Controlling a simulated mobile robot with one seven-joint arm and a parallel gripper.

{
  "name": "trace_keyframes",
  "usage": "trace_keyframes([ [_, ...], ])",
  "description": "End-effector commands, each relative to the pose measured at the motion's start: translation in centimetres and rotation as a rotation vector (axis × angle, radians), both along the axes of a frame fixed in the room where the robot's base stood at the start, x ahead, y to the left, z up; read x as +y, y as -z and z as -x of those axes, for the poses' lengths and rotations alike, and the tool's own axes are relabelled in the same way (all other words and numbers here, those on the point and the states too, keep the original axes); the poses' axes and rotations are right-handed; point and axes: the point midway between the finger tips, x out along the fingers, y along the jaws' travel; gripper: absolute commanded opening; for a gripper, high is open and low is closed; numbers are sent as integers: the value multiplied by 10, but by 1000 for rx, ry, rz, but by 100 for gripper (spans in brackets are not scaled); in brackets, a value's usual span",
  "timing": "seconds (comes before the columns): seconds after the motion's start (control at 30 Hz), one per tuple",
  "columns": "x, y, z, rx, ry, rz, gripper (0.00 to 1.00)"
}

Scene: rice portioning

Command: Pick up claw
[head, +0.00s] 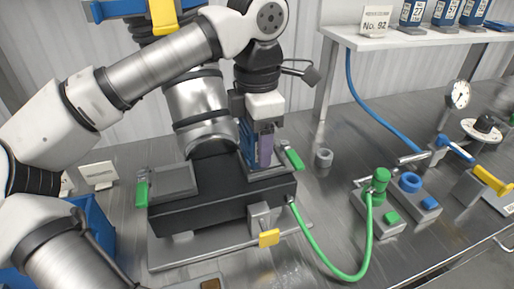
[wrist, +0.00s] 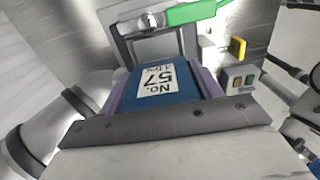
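My gripper (head: 262,158) points down over the right end of a black machine (head: 225,205). Its two purple fingers stand on either side of a blue block (wrist: 178,82), which carries a white label reading No. 57, upside down in the wrist view. The fingers appear to press against the block's sides. The blue block shows as a narrow strip beside the purple finger in the head view (head: 246,150). Its lower end is at or just above the machine's right plate; I cannot tell whether it touches. I see nothing clearly recognisable as a claw.
Green clamp handles (head: 142,194) flank the machine, and a yellow-tipped latch (head: 268,238) sits in front. A green hose (head: 350,275) runs right to a green valve (head: 380,180).

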Motion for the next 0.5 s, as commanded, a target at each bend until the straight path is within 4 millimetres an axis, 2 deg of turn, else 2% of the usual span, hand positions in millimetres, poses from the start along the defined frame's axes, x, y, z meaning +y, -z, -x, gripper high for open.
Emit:
trace_keyframes([
  [0.03, 0, 0, 0, 0, 0, 0, 56],
  [0.3, 0, -1, 0, -1, 0, 1, 24],
  [0.5, 0, -2, 0, -1, 0, 1, 24],
])
